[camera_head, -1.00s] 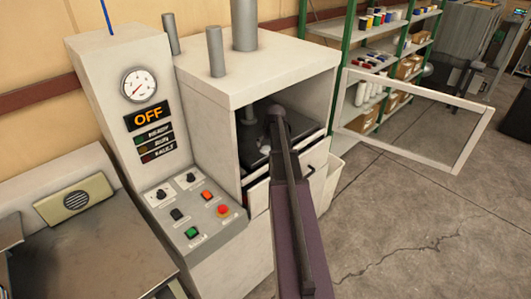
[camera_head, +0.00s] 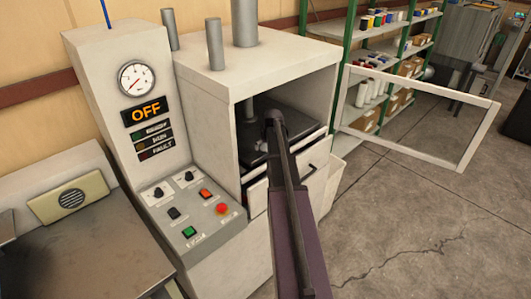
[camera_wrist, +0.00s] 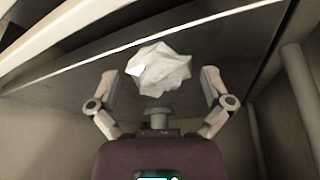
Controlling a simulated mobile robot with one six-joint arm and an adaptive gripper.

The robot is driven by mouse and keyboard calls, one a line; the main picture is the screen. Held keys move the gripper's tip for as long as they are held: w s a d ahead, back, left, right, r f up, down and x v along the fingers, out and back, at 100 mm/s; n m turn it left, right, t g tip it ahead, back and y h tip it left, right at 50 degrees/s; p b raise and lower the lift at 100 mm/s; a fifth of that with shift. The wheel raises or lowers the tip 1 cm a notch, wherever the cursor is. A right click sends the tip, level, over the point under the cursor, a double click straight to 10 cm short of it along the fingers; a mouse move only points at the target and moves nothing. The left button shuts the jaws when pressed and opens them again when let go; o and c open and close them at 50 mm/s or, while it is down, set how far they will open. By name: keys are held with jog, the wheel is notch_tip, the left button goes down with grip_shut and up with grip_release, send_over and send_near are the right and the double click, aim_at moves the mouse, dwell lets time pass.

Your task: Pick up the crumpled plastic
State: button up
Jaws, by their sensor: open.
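The crumpled plastic (camera_wrist: 163,70) is a whitish, faceted lump in the wrist view. It lies against a dark flat plate (camera_wrist: 75,82) inside the machine. My gripper (camera_wrist: 160,85) is open, with one finger on each side of the lump in the picture and gaps between. I cannot tell how far the fingertips are from it in depth. In the head view my arm reaches into the machine's open chamber (camera_head: 305,95). The plastic and the fingers are hidden there.
The chamber's framed door (camera_head: 485,125) stands open to the right. A control panel (camera_head: 190,212) with buttons and a sign reading OFF (camera_head: 146,111) is left of the chamber. A drawer front (camera_head: 315,165) is below the opening. Shelves (camera_head: 385,65) stand behind.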

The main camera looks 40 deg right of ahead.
jog(key=shift+w+f, duration=0.1)
jog(key=shift+f, duration=0.1)
dwell(0.5)
jog(key=c, duration=0.8)
